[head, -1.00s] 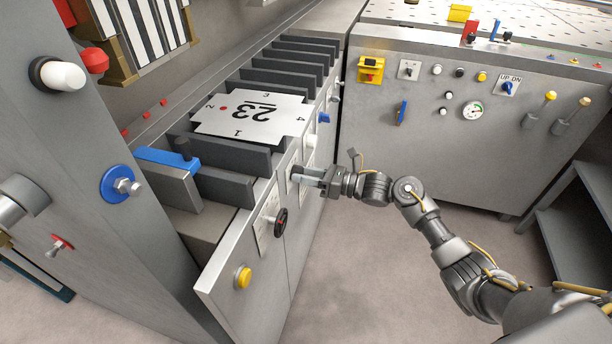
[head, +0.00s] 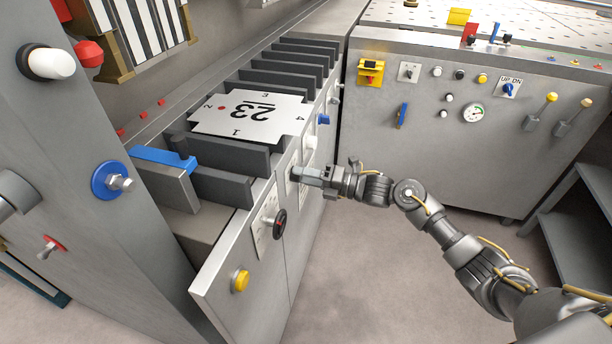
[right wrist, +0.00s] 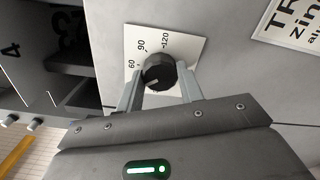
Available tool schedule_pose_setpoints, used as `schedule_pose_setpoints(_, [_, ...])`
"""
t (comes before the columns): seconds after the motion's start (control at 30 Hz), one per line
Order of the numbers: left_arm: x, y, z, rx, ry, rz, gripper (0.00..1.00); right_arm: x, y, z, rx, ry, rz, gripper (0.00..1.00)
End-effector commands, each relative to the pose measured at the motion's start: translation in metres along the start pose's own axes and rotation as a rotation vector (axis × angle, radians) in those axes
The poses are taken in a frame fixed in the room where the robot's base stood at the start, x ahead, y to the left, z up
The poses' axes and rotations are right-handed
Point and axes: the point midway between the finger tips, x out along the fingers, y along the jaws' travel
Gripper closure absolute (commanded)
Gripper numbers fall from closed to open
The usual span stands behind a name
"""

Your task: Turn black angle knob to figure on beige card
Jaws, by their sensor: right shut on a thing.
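The black angle knob (right wrist: 158,72) sits on a white scale plate (right wrist: 140,42) with marks 60, 90 and 120 in the right wrist view. A pale line shows on its face, towards the lower left. My right gripper (right wrist: 160,84) has one finger on each side of the knob and is shut on it. In the head view my right gripper (head: 299,174) reaches the front of the grey cabinet and hides the knob. A pale card (right wrist: 292,24) with cut-off text, "TR" and "zin", lies right of the plate; no figure is readable on it. My left gripper is not in view.
A black round control (head: 279,223) and a yellow button (head: 240,281) are nearer on the same cabinet front. A white plate marked 23 (head: 246,118) lies on dark dividers. A second control panel (head: 430,150) stands behind.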

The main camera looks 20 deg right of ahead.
Motion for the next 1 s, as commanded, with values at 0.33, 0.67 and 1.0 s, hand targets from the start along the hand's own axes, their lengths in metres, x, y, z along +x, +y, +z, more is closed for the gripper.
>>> schedule_pose_setpoints(0.33, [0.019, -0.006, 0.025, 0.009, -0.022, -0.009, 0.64, 0.0, 0.001, -0.002, 0.331, 0.005, -0.001, 0.86])
schedule_pose_setpoints(0.67, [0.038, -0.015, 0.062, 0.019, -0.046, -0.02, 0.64, 0.0, 0.002, -0.001, 0.645, 0.004, -0.002, 0.86])
schedule_pose_setpoints(1.0, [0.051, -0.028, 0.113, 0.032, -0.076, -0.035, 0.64, 0.0, 0.001, -0.001, 0.969, 0.003, -0.004, 0.86])
